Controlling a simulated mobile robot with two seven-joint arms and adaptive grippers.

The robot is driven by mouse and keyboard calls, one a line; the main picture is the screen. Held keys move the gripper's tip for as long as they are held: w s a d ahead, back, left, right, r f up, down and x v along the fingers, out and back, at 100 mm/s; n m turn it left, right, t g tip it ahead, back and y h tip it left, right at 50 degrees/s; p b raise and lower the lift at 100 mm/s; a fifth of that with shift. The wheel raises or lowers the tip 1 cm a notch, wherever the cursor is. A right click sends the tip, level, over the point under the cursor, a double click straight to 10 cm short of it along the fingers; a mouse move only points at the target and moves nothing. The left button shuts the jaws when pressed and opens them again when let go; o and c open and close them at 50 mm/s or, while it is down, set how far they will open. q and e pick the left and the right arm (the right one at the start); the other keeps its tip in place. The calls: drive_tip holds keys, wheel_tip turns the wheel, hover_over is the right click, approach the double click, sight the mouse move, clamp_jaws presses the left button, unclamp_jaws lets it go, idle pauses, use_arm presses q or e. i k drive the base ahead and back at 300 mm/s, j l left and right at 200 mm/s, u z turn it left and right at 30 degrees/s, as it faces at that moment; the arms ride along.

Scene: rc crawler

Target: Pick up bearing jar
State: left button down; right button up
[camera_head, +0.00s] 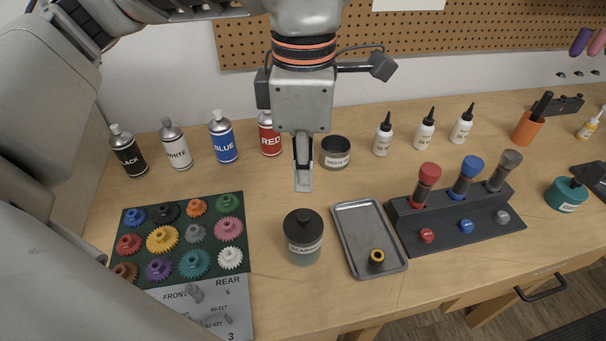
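My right gripper is not in view.
A metal tray (346,226) with a yellow-black ring (377,257) lies right of the jar. A gear mat (122,235) lies left. A dark tool stand (476,232) is farther right. Spray cans (222,143) and a waste pot (335,158) stand behind.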

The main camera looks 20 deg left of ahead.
sight(299, 255)
drive_tip(key=k+l, duration=0.3)
drive_tip(key=k, duration=0.15)
drive_tip(key=k+l, duration=0.25)
drive_tip(key=k, duration=0.2)
